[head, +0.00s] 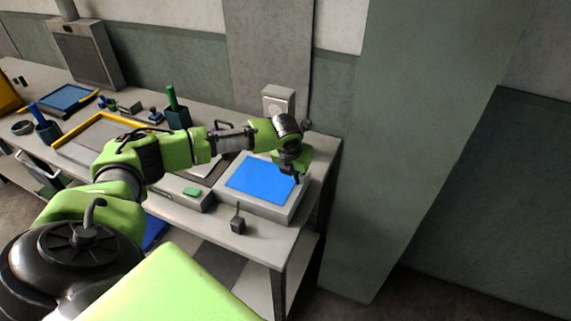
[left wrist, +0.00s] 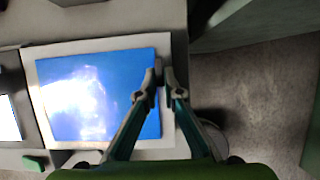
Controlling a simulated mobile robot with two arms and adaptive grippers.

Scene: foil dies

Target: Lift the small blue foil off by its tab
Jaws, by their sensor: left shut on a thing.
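The blue foil (head: 262,177) lies flat on a pale grey block (head: 262,208) at the right end of the bench. In the left wrist view the foil (left wrist: 110,95) is shiny, with a bright glare on it. My left gripper (head: 299,179) is at the foil's right edge, pointing down. In the left wrist view its fingertips (left wrist: 164,76) are close together at that edge, near the upper right corner. They are shut on the foil's tab, which the fingers mostly hide. My right gripper is not in view.
A small dark weight-like object (head: 238,223) stands in front of the block. A green button (head: 191,191) sits on a grey box to its left. A yellow-edged tray (head: 100,128) and a green-filled dark cup (head: 177,112) stand farther left. A wall pillar rises at the right.

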